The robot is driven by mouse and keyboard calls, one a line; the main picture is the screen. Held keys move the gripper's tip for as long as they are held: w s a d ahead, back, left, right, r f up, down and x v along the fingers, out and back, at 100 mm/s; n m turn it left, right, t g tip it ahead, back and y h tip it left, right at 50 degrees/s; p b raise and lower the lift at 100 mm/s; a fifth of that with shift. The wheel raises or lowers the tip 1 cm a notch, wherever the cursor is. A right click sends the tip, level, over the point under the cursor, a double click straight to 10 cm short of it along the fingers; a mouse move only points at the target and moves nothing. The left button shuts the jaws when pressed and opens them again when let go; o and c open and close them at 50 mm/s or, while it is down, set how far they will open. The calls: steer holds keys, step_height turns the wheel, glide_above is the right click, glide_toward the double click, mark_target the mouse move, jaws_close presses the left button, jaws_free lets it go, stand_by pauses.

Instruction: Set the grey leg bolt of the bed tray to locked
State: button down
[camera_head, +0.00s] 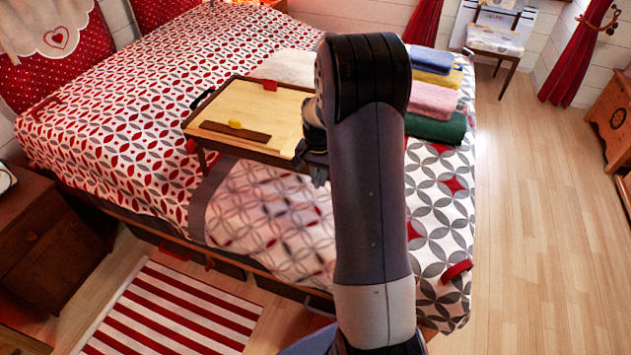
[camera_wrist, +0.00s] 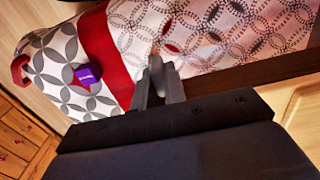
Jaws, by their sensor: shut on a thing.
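The bed tray (camera_head: 275,108) stands on the bed, with a pale wooden top and a dark frame. A yellow piece (camera_head: 235,125) sits on a dark strip on its top, and a red piece (camera_head: 270,86) is at its far edge. My gripper (camera_head: 318,172) is low at the tray's near right corner, partly covered by my arm. The bolt's setting cannot be read.
Folded towels (camera_head: 435,100) lie on the bed right of my arm. A purple item (camera_wrist: 87,75) lies on the bedding in the wrist view. A nightstand (camera_head: 45,240) is at the left. The wooden floor (camera_head: 530,220) at the right is clear.

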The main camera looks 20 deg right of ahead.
steer(key=shift+w, duration=0.1)
steer(key=c, duration=1.4)
jaws_free()
steer(key=shift+c, duration=0.2)
step_height(320, 180, up, 11)
steer(key=shift+f, duration=0.15)
step_height(320, 180, down, 11)
steer(key=shift+r, duration=0.15)
steer(key=shift+s+a, duration=0.55)
steer(key=shift+s, duration=0.05)
